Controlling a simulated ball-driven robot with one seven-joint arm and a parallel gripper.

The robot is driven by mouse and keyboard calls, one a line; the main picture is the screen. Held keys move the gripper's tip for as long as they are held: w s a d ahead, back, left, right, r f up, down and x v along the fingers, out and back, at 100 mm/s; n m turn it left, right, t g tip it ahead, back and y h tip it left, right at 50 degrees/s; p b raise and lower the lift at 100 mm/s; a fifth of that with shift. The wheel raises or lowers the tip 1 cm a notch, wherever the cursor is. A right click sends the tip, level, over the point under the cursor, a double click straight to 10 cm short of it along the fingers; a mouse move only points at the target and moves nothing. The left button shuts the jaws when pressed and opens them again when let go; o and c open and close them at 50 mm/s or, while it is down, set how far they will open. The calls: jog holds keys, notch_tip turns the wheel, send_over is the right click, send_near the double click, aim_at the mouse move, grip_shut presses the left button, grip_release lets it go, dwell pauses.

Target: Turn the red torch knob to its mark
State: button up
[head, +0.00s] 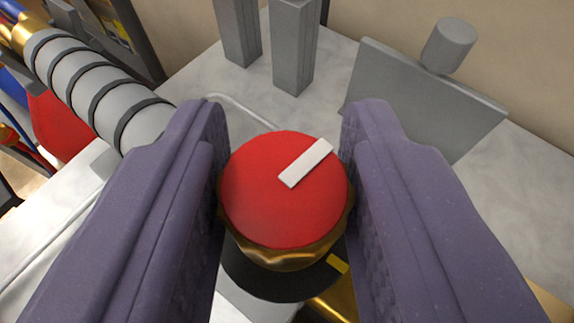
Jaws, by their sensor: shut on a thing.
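The red torch knob (262,205) sits in the middle of the head view, with a flat red top and a brass-coloured rim below it. A white pointer bar (306,163) on its top runs toward the upper right. My gripper (284,180) is shut on the knob, one purple finger on its left side and one on its right. A black base (265,280) shows under the knob. A yellow mark (338,264) sits on that base at the lower right. The white bar does not point at this yellow mark. The fingers hide the knob's sides.
A ribbed white hose (95,85) with dark bands runs along the upper left. Two grey posts (293,45) stand behind the knob. A grey plate (420,95) with a cylinder (449,45) stands at the upper right. A brass part (340,300) lies below the knob.

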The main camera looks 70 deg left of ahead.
jog(key=o, duration=1)
jog(key=shift+a, duration=0.15)
jog(key=shift+c, duration=0.2)
jog(key=v, duration=0.8)
jog(key=shift+f, duration=0.1)
